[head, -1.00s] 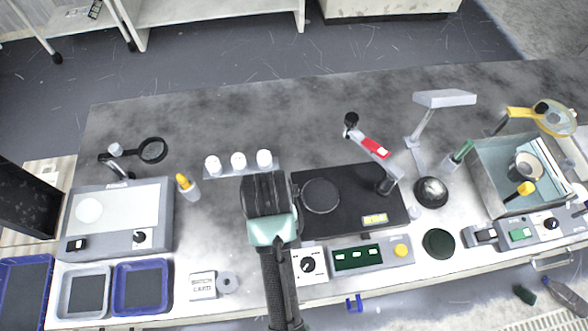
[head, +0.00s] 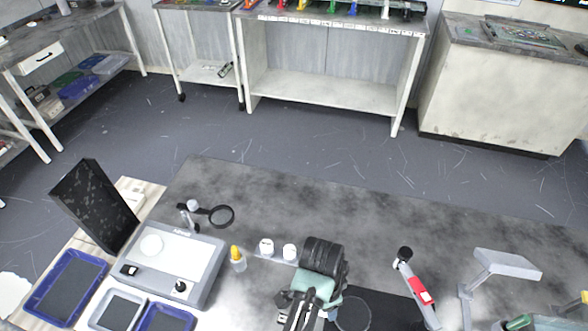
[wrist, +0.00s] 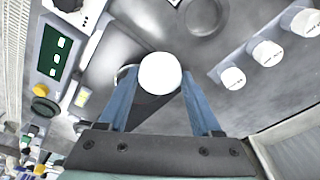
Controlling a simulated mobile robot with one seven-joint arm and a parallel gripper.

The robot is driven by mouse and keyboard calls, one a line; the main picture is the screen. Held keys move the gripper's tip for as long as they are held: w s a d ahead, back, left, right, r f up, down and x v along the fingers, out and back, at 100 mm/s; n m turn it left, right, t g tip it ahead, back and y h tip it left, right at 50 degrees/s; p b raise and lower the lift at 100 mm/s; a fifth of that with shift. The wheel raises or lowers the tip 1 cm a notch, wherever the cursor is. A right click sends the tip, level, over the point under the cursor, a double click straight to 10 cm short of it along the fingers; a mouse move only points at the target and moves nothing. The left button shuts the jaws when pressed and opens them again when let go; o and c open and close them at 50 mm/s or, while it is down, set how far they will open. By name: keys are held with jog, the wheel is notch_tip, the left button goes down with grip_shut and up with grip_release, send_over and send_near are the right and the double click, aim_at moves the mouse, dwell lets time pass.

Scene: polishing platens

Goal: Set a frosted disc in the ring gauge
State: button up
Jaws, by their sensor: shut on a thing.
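A white round disc (wrist: 160,73) shows between the fingertips of my gripper (wrist: 157,92) in the wrist view; the blue fingers are shut on it. In the head view my gripper (head: 322,258) is over the bench, seen from above and behind, and its fingertips are hidden. It hangs beside the dark round platen (head: 352,313). I cannot make out the ring gauge in the head view. A pale round shape (wrist: 204,14) at the top of the wrist view is unclear.
White-capped containers (head: 266,248) and a yellow-tipped bottle (head: 238,260) stand left of my gripper. A magnifier (head: 221,216) stands behind the light box. A red-marked arm (head: 421,290) and a lamp (head: 507,264) stand at right. The back of the bench is clear.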

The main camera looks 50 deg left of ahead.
jog(key=shift+s+a+f+m+b, duration=0.4)
jog(key=shift+s+a+f, duration=0.2)
jog(key=shift+a, duration=0.7)
jog(key=shift+s+a+f+m+b, duration=0.35)
jog(key=shift+s+a+f+m, duration=0.15)
jog(key=shift+a, duration=0.85)
jog(key=shift+s+a+f+m+b, duration=0.3)
jog(key=shift+s+a+f+b, duration=0.25)
jog(key=shift+a, duration=0.75)
jog(key=shift+f+b, duration=0.45)
jog(key=shift+f, duration=1.05)
jog(key=o, duration=1.5)
jog(key=r, duration=0.4)
jog(key=s+r, duration=0.1)
jog(key=r, duration=0.3)
jog(key=a+r, duration=0.1)
jog(key=r, duration=0.4)
jog(key=shift+s+a+p, duration=0.1)
jog(key=shift+s+p, duration=0.15)
jog(key=shift+p, duration=0.1)
jog(key=shift+f, duration=0.1)
